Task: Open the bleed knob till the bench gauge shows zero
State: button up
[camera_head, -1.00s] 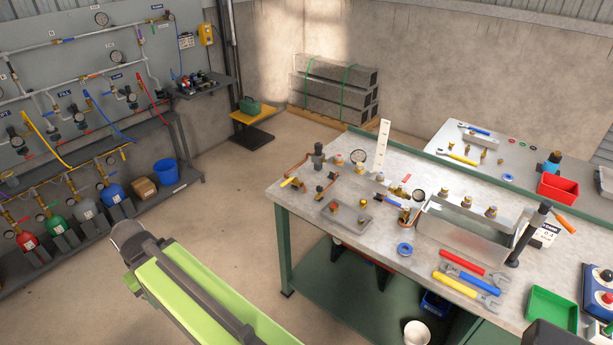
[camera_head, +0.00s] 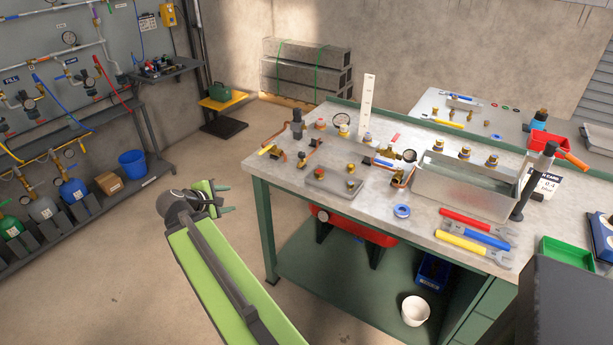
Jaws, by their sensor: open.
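The workbench (camera_head: 440,205) carries two small round gauges, one at the back (camera_head: 342,120) and one nearer the middle (camera_head: 409,156). I cannot tell which one is the bench gauge, and both dials are too small to read. Several small brass and red fittings stand around them; I cannot pick out the bleed knob for certain. A red tank (camera_head: 372,232) lies under the bench top, partly hidden. My gripper (camera_head: 226,198) is open and empty, left of the bench's near left corner, apart from everything.
A grey plate with fittings (camera_head: 335,184) lies near the bench's front left. Wrenches (camera_head: 470,246), a metal tray (camera_head: 462,199) and a blue tape ring (camera_head: 402,211) lie further right. A dark post (camera_head: 528,190) stands at the right.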

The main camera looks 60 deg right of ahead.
jog(key=s+d+f+n+h+b, duration=0.1)
jog(key=s+d+n+h+b, duration=0.15)
jog(key=d, duration=0.35)
jog(key=s+d+f+n+h+b, duration=0.1)
jog(key=s+d+n+h+b, duration=0.1)
jog(key=s+d+n+b, duration=0.3)
jog(key=n+h+b, duration=0.2)
jog(key=n+h, duration=0.1)
send_near(303, 152)
jog(key=d, duration=0.8)
jog(key=w+d, duration=0.1)
jog(key=d, duration=0.3)
jog(key=shift+d+f, duration=0.2)
jog(key=shift+d, duration=0.05)
jog(key=shift+a, duration=0.1)
grip_shut()
jog(key=shift+w, duration=0.1)
jog(key=shift+g, duration=0.5)
